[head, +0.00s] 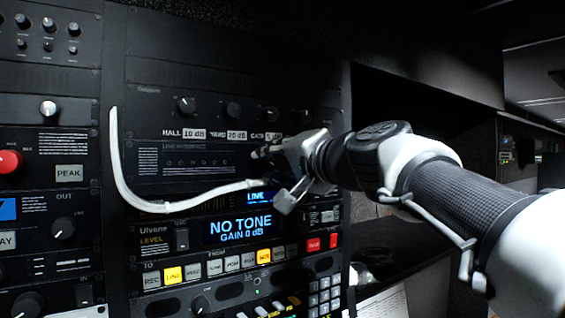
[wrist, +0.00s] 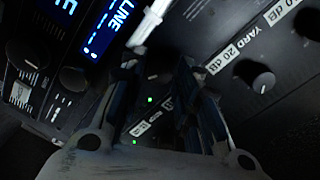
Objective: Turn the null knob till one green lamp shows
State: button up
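My gripper (head: 262,153) is in front of the rack, near the face of the panel under the row of level knobs. Two small green lamps show past the fingers: an upper one (wrist: 150,100) and a lower one (wrist: 134,141). A white label strip (wrist: 143,127) lies between those lamps. I cannot make out a knob marked null; my gripper and arm hide part of the panel in the head view.
A white cable (head: 205,200) curves across the rack front close to my gripper. A blue display (head: 240,229) reads NO TONE, GAIN 0 dB. Level knobs (head: 233,110) sit above. The YARD knob (wrist: 253,75) is right of the fingers. A button row (head: 232,264) runs below.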

jog(key=shift+o, duration=1.2)
jog(key=shift+s+d, duration=0.1)
jog(key=v, duration=1.2)
jog(key=shift+f, duration=0.1)
